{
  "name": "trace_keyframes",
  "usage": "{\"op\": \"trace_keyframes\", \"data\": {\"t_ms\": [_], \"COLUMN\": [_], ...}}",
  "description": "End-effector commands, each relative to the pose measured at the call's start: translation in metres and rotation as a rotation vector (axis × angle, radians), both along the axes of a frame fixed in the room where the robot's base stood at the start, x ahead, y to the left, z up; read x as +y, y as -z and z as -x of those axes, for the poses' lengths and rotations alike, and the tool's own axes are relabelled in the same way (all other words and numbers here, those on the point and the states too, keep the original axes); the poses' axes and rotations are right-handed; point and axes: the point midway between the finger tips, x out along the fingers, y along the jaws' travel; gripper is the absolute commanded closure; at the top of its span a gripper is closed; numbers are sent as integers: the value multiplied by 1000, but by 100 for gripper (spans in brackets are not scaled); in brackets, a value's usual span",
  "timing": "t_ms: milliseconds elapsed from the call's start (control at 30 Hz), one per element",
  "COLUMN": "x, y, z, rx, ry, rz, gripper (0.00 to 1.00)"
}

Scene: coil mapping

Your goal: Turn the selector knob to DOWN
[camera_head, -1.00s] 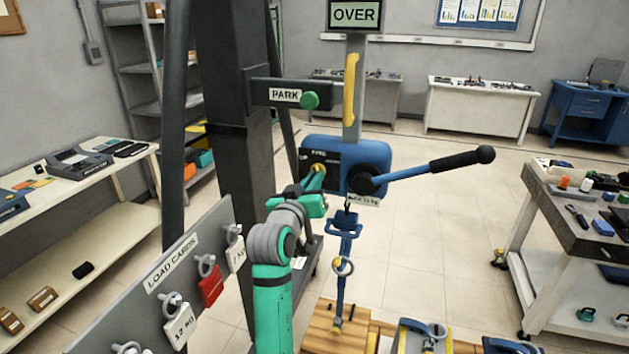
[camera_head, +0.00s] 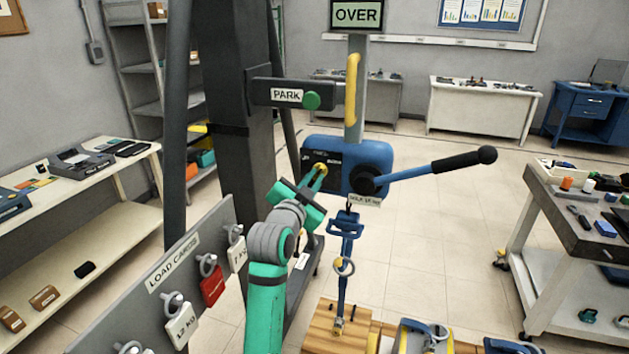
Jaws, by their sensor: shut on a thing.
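The selector knob (camera_head: 321,168) is a small yellow knob on the dark label plate (camera_head: 334,158) of the blue hoist body (camera_head: 371,156). My gripper (camera_head: 319,174) is shut on the knob, its green fingers reaching up to it from the lower left. The lettering on the plate is too small to read fully, and the fingers cover part of it, so I cannot tell which mark the knob points to.
A blue lever with a black grip (camera_head: 463,161) sticks out right of the hoist. The load cards board (camera_head: 150,300) stands at lower left. A PARK bracket (camera_head: 290,94) and OVER sign (camera_head: 356,15) are above.

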Motion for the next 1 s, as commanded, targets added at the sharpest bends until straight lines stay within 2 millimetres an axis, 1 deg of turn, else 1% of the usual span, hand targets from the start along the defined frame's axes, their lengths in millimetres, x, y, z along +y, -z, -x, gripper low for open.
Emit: {"op": "trace_keyframes", "data": {"t_ms": [133,300,833,867,900,933,1000], "x": [1,0,0,0,0,0,0], "y": [1,0,0,0,0,0,0], "z": [0,0,0,0,0,0,0], "rx": [-19,-33,-40,-40,-40,-40,-41], "ry": [0,0,0,0,0,0,1], "rz": [-65,-107,-128,-128,-128,-128,-127], "gripper": [100,100,100,82,73,71,71]}}
